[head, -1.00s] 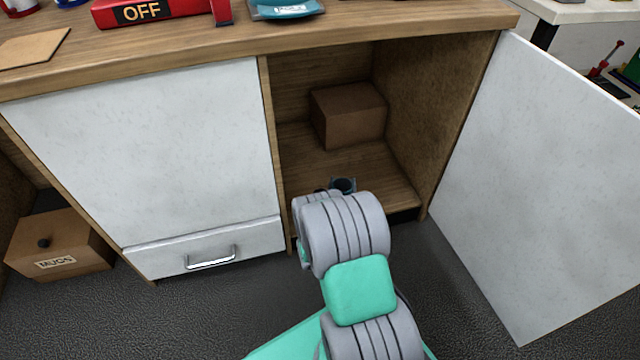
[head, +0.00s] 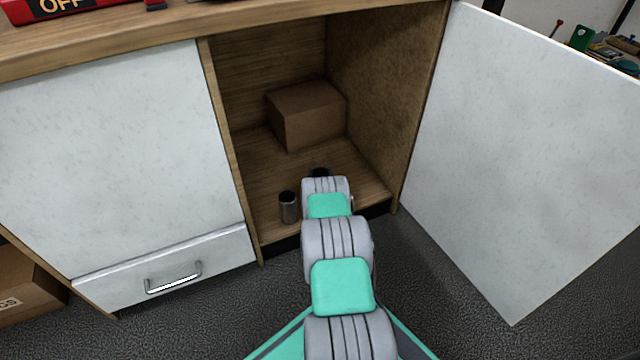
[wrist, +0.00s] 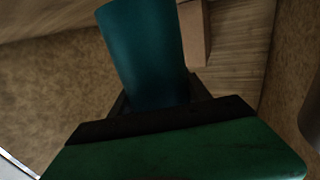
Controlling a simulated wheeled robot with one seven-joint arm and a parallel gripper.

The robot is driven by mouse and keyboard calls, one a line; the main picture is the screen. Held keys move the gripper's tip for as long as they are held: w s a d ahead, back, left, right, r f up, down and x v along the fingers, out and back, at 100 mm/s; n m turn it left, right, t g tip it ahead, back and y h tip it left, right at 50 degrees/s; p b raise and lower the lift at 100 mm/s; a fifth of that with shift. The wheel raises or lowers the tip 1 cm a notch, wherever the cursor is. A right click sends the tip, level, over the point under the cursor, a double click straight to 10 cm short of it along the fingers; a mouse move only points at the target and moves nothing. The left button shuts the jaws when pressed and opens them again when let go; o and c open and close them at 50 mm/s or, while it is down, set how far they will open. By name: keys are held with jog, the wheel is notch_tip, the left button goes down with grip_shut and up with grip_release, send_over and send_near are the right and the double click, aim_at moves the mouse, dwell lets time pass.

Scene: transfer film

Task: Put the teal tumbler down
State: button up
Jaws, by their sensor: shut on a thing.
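The teal tumbler (wrist: 145,50) fills the upper middle of the wrist view, somewhat tilted in the picture. My gripper (wrist: 155,105) is shut on its lower part in that view. In the head view my arm reaches into the open cabinet bay and hides most of the gripper and tumbler. Only a dark bit shows past the arm's end there, and I cannot tell which of the two it is. Whether the tumbler's base touches the cabinet floor (head: 262,180) is hidden.
A grey-brown metal cup (head: 288,207) stands on the cabinet floor just left of my arm. A brown box (head: 307,115) sits at the back. The open white door (head: 520,150) is at the right. Bare floor shows between the cup and the box.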

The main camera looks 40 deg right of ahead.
notch_tip(320, 180, down, 2)
jog(key=shift+a+f, duration=0.15)
jog(key=shift+f, duration=0.05)
jog(key=shift+f, duration=0.1)
jog(key=o, duration=1.6)
jog(key=shift+c, duration=0.2)
